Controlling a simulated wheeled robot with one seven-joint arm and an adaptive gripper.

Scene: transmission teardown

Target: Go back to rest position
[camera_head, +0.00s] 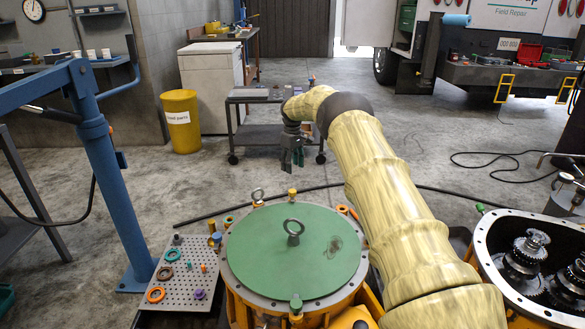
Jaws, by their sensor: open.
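My gripper (292,158) hangs at the end of my arm, fingers pointing down, above and behind the round housing with the green cover. It looks open and empty, though the fingers are small and dark in the picture. My arm, in a yellowish sleeve, reaches from the lower right up to the middle of the view. The gripper is apart from the cover.
A perforated tray (180,262) with coloured rings is left of the housing; a blue hoist (110,180) stands further left. An open gear case (500,240) is at right. A cart (250,132), a yellow bin (181,135) and a truck (480,75) stand behind. A black cable crosses the floor.

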